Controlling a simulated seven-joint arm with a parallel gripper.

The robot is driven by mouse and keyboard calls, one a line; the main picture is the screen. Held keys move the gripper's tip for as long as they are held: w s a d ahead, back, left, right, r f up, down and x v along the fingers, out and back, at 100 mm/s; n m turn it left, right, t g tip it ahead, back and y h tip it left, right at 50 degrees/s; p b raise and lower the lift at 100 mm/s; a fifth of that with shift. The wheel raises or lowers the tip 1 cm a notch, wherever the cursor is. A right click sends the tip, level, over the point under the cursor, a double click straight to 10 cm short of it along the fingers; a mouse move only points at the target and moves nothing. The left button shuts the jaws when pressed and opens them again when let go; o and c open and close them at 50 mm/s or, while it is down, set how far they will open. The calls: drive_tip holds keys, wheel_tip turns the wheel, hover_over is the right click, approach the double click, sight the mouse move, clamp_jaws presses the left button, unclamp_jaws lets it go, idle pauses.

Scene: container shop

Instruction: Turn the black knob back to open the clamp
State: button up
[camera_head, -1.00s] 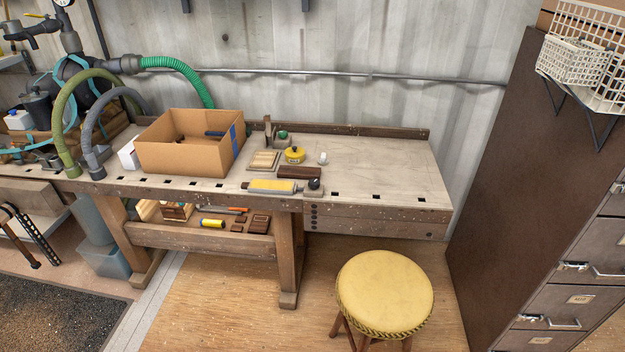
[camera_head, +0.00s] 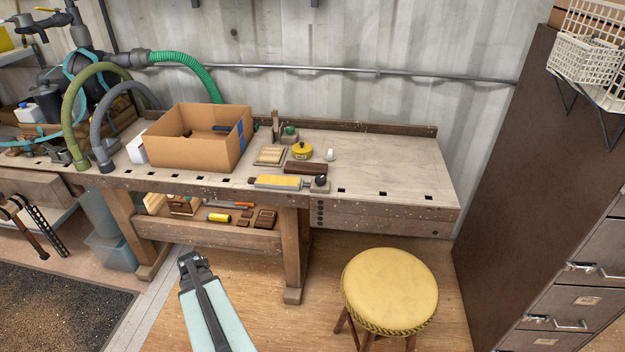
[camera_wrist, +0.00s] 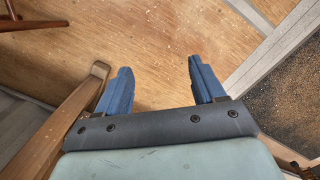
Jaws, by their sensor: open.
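The black knob (camera_head: 320,180) sits at the right end of a clamp (camera_head: 276,182) with a yellow face, at the front edge of the workbench. My arm shows low in the head view, in front of the bench and left of the stool, well apart from the knob; its fingers cannot be made out there. In the wrist view my gripper (camera_wrist: 160,85) has two blue fingers spread wide with only floor between them. The knob and clamp are not in the wrist view.
On the workbench (camera_head: 400,170) stand a cardboard box (camera_head: 195,152), a yellow tin (camera_head: 301,151) and a dark wood block (camera_head: 306,167). A yellow stool (camera_head: 390,288) stands in front at the right. The bench's right end is mostly clear.

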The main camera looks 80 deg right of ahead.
drive_tip(key=s+d+r+m+h, duration=0.15)
drive_tip(key=d+r, duration=0.25)
drive_tip(key=d, duration=0.4)
drive_tip(key=s+d+r+m, duration=0.1)
drive_tip(key=s+d+r, duration=0.2)
drive_tip(key=d+r, duration=0.3)
wheel_tip(320, 180, up, 30)
drive_tip(key=f+m+g, duration=0.1)
drive_tip(key=m+g, duration=0.2)
drive_tip(key=m, duration=1.7)
hover_over(321, 177)
drive_tip(key=w+a, duration=0.2)
drive_tip(key=w, duration=0.4)
drive_tip(key=shift+m, duration=0.25)
drive_tip(key=x, duration=0.9)
drive_tip(key=s+x, duration=0.1)
drive_tip(key=x, duration=0.3)
drive_tip(key=shift+s+d, duration=0.1)
drive_tip(key=shift+d, duration=0.2)
drive_tip(key=shift+c, duration=0.4)
